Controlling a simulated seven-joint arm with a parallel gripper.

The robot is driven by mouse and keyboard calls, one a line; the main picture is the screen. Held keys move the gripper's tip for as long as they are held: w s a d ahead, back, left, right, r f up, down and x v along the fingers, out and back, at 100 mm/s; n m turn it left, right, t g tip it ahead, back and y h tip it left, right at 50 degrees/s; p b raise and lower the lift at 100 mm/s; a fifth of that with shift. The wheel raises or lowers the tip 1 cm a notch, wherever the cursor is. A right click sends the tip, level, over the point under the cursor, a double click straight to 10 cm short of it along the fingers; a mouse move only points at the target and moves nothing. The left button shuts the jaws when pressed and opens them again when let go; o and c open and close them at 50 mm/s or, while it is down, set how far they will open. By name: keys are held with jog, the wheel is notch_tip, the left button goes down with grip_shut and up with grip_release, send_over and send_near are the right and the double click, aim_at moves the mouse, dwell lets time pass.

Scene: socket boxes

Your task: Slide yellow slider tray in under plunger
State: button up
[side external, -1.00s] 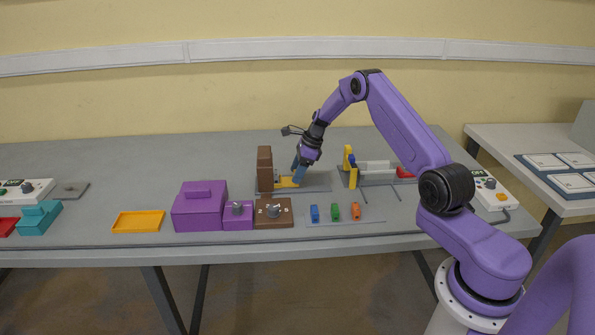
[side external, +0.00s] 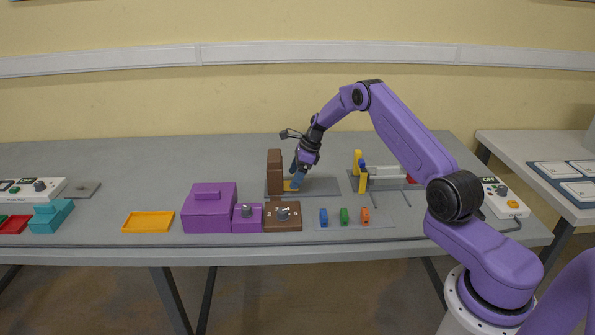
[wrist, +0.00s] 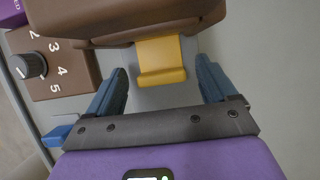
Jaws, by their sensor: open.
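The yellow slider tray (wrist: 161,62) lies on a grey base plate, with its far part under the brown press body that holds the plunger (wrist: 120,15). In the side external view the brown press (side external: 275,172) stands upright, and a little of the yellow tray (side external: 290,186) shows at its right foot. My gripper (wrist: 162,85) is open, with one blue finger on each side of the tray's near end and gaps between. In the side external view my gripper (side external: 297,180) is low, just right of the press. The plunger itself is hidden.
A brown dial box (wrist: 58,62) sits in front of the press. A purple box (side external: 209,210) and an orange tray (side external: 148,222) lie to the left. Small blue, green and orange blocks (side external: 344,216) stand in front, and a yellow-posted fixture (side external: 361,172) is at right.

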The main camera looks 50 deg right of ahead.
jog(key=v, duration=1.7)
jog(key=shift+r, duration=0.2)
jog(key=s+a+r+n+g, duration=0.1)
jog(key=s+a+r+n, duration=0.1)
jog(key=s+a+n, duration=0.55)
jog(key=s+a+r+n+g, duration=0.15)
jog(key=a+n, duration=0.35)
jog(key=a, duration=0.6)
jog(key=s+a+r+n+g, duration=0.1)
jog(key=s+a+n, duration=0.5)
jog(key=a, duration=0.3)
jog(key=s+a+n+h, duration=0.2)
jog(key=s+a+n, duration=0.2)
jog(key=s+n, duration=0.8)
jog(key=s+d+f+n, duration=0.1)
jog(key=s+d+n, duration=0.2)
jog(key=s+n, duration=0.6)
jog(key=s, duration=0.7)
jog(key=shift+d+f+h, duration=0.25)
jog(key=shift+h, duration=0.15)
